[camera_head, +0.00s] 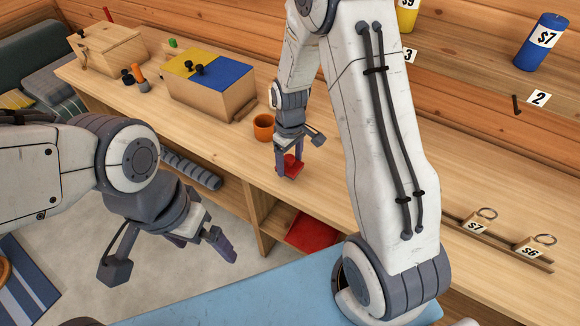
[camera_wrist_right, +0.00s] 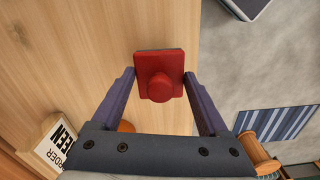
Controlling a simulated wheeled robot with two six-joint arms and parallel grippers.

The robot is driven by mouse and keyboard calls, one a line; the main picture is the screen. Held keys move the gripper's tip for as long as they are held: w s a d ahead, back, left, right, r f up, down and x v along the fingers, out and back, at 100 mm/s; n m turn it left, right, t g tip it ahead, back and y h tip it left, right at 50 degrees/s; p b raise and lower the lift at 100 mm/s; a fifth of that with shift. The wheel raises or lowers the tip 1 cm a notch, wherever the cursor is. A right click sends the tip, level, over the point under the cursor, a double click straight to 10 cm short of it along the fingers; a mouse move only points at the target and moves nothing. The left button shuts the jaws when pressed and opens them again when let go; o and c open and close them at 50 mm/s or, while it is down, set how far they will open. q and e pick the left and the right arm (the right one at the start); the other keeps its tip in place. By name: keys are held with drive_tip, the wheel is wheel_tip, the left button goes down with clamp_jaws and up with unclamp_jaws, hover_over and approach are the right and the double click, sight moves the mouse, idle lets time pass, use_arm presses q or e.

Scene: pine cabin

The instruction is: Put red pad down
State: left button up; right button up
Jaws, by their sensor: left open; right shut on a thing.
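The red pad (camera_head: 291,161) is a small square block with a round knob on top. It is between the fingers of my right gripper (camera_head: 288,172), which is shut on it low over the wooden counter (camera_head: 335,188). In the right wrist view the red pad (camera_wrist_right: 160,76) sits between the two fingertips, with its knob facing the camera and a dark layer at its far edge. I cannot tell whether its underside touches the counter. My left gripper (camera_head: 205,247) is open and empty, out in front of the counter.
An orange cup (camera_head: 263,127) stands just left of the right gripper. Behind it is a wooden box with a yellow and blue top (camera_head: 222,75). Keys with price tags (camera_head: 476,227) lie at right. A red item (camera_head: 313,232) is on the shelf below. A sign (camera_wrist_right: 52,142) stands nearby.

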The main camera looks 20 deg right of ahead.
sight(290, 169)
wheel_tip(290, 169, down, 3)
drive_tip(key=shift+f+p, duration=0.2)
drive_tip(key=shift+p, duration=0.1)
drive_tip(key=shift+f, duration=0.2)
drive_tip(key=o, duration=1.1)
drive_tip(key=shift+r, duration=0.15)
wheel_tip(290, 169, up, 12)
drive_tip(key=shift+r+b, duration=0.1)
drive_tip(key=shift+b, duration=0.7)
